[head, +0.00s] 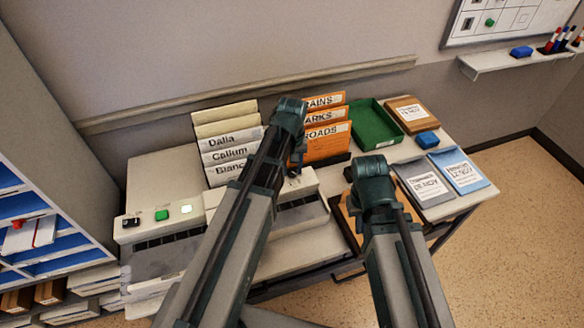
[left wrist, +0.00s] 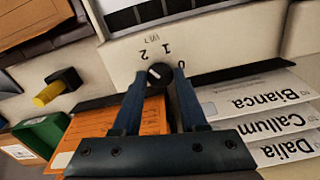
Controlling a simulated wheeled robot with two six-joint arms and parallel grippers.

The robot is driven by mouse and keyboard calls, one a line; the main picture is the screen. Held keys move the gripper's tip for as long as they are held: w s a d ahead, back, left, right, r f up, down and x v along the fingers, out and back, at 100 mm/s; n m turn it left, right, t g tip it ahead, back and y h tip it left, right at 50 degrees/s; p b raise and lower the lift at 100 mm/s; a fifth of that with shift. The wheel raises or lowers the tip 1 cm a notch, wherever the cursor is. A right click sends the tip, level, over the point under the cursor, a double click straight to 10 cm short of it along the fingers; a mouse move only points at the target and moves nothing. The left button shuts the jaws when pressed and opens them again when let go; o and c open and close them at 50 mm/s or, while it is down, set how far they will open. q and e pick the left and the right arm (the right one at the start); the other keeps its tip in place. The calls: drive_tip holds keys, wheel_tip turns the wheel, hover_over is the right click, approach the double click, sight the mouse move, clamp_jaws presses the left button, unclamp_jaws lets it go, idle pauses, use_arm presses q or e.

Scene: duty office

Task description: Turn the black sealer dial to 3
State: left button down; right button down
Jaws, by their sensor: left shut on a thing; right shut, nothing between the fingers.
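The black sealer dial (left wrist: 158,73) is a small round knob with a white line, on a pale panel marked 0, 1 and 2. The line slants from upper left to lower right in the left wrist view; I cannot tell which number it marks, and no 3 is readable. My left gripper (left wrist: 156,80) is shut on the dial, one finger at each side. In the head view my left gripper (head: 296,168) reaches down to the pale sealer (head: 309,182), and my arm hides most of the dial. My right arm stands at the right; its fingers are hidden.
White envelopes (head: 222,158) and orange folders (head: 326,132) stand behind the sealer. A green tray (head: 378,126) is at the back right. A pale machine with a green button (head: 162,215) is at the left. A black block with a yellow cylinder (left wrist: 47,93) lies near the dial.

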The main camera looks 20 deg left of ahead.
sight(292, 172)
use_arm(q)
drive_tip(key=n, duration=0.5)
drive_tip(key=shift+n, duration=0.3)
drive_tip(key=n, duration=0.5)
drive_tip(key=shift+n, duration=0.3)
drive_tip(key=shift+c, duration=2.3)
unclamp_jaws()
drive_tip(key=shift+r, duration=0.15)
wheel_tip(292, 172, up, 14)
drive_tip(key=p, duration=1.3)
drive_tip(key=shift+f+p, duration=0.2)
drive_tip(key=shift+p, duration=0.2)
